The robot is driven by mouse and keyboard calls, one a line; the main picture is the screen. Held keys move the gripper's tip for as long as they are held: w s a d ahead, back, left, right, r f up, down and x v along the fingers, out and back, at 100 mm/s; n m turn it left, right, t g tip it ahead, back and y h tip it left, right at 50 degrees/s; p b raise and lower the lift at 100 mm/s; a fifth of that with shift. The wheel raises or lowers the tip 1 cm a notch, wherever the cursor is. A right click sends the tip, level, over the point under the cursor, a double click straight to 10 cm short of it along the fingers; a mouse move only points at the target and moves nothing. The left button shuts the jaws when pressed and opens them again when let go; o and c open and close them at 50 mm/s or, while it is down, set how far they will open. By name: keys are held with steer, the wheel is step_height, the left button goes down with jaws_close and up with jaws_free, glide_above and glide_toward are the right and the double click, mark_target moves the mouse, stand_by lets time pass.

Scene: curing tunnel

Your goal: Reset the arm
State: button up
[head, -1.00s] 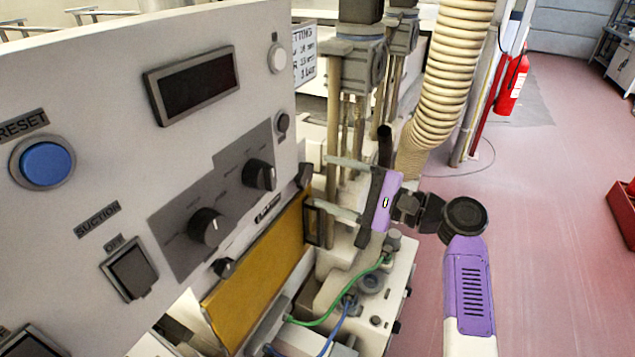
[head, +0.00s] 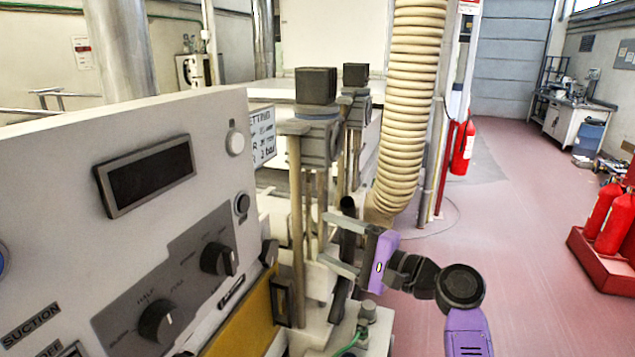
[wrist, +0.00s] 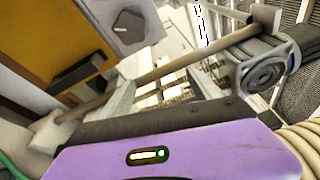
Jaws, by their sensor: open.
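My gripper (head: 323,238) shows in the head view beside the machine, right of the control panel. Its purple body has two pale fingers pointing left, spread apart with nothing between them. The fingers reach toward the vertical rods (head: 296,220) of the machine; whether they touch them I cannot tell. In the wrist view the purple gripper body (wrist: 180,145) fills the bottom, with a rod (wrist: 190,67) crossing beyond it.
The control panel (head: 75,190), with dark knobs and a display, stands close at left. A ribbed hose (head: 413,90) hangs behind my gripper. Fire extinguishers (head: 463,148) stand farther back and at the right edge (head: 605,215). The red floor between is open.

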steer(key=s+d+f+t+h, duration=0.3)
steer(key=d+f+t+h, duration=0.2)
steer(key=d+f+h, duration=0.4)
steer(key=s+d+f+n+t+h+b, duration=0.25)
steer(key=s+d+f, duration=0.5)
steer(key=s, duration=0.45)
steer(key=s+f+n+g+h+b, duration=0.1)
steer(key=s+f+n, duration=0.1)
steer(key=s, duration=1.7)
steer(key=s+f+n+g+h+b, duration=0.1)
steer(key=s+n, duration=0.4)
steer(key=s, duration=1.4)
steer(key=shift+d+f+g+h, duration=0.25)
steer(key=shift+f+g+h, duration=0.1)
steer(key=shift+g+h, duration=0.25)
steer(key=shift+s+b, duration=0.1)
steer(key=shift+b, duration=0.2)
